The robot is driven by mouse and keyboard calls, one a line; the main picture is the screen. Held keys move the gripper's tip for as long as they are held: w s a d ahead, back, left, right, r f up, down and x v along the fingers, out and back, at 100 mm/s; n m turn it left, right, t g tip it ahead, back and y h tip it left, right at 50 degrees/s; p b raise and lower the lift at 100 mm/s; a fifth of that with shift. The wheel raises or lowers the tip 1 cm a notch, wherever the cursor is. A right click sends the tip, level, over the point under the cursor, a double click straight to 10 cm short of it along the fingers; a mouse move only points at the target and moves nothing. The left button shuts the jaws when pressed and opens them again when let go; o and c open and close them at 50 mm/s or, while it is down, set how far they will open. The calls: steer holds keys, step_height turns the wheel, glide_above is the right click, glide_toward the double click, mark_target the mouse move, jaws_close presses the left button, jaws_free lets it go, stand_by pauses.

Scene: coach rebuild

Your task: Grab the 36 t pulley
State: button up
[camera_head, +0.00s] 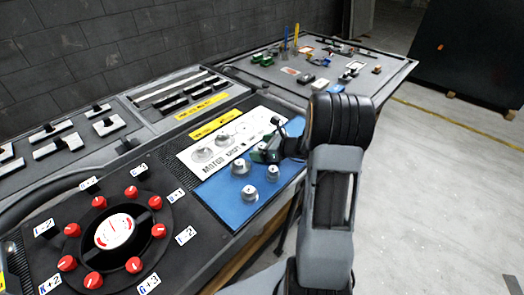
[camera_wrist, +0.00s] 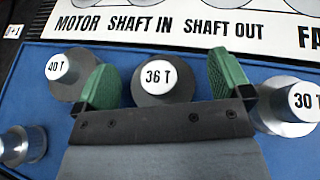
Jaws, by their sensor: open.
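The 36 T pulley (camera_wrist: 165,93) is a dark grey disc with a white labelled hub, on the blue mat (camera_wrist: 290,153) in the wrist view. My gripper (camera_wrist: 164,82) is open, with one green fingertip on each side of this pulley's hub and nothing held. The gripper's dark body hides the pulley's near edge. In the head view my gripper (camera_head: 265,153) is low over the blue mat (camera_head: 222,200), among several pulleys whose labels are unreadable there.
The 40 T pulley (camera_wrist: 72,72) is close by the left fingertip, and the 30 T pulley (camera_wrist: 290,108) is by the right one. Another metal pulley (camera_wrist: 22,146) stands at lower left. The white lettered panel (camera_wrist: 200,22) lies just beyond. A red-knobbed dial (camera_head: 113,232) is at left.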

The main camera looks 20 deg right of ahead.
steer(key=c, duration=1.1)
steer(key=shift+r, duration=0.1)
